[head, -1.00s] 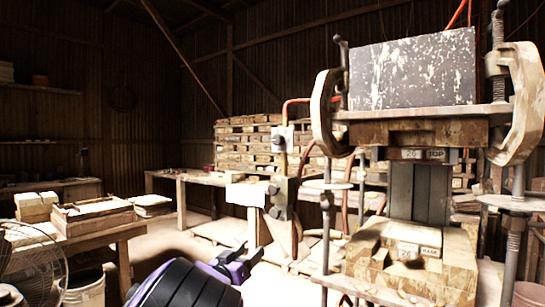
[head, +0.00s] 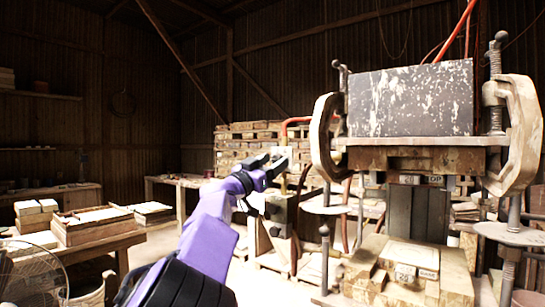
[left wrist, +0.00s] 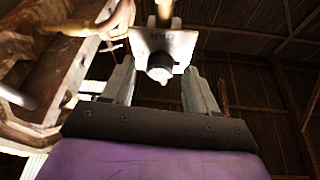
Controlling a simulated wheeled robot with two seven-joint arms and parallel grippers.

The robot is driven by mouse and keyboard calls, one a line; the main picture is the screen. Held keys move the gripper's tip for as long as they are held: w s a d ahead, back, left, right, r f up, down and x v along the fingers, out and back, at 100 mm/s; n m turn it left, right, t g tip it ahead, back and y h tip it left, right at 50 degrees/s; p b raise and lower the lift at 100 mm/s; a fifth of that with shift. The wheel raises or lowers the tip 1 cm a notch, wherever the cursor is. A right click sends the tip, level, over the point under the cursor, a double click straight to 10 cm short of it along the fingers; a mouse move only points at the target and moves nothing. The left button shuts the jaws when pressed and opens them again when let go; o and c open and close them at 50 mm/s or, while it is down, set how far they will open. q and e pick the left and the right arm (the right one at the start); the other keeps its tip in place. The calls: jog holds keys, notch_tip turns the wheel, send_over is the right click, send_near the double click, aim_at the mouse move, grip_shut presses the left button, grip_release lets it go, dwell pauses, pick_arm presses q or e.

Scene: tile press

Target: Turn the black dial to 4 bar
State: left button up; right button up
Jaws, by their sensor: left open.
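The dial (left wrist: 160,68) shows in the left wrist view as a small dark round knob with a pale end. It sticks out from a light plate (left wrist: 178,45) with upside-down lettering that seems to read BAR. My left gripper (left wrist: 159,88) is open; its two fingers stand either side of the dial in the picture, with a gap on each side. In the head view my left gripper (head: 274,166) is at the plate (head: 298,157) on the press's left side and hides the dial. The dial's setting cannot be read. My right gripper is not in view.
The tile press (head: 420,160) stands at the right, with its large C-shaped side frame (head: 322,140) close to my left gripper. A red hose (head: 296,120) runs above the plate. A table with boxes (head: 95,225) stands at the left.

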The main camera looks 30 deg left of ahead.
pick_arm(q)
jog(key=shift+w, duration=0.15)
jog(key=c, duration=1)
jog(key=shift+c, duration=0.2)
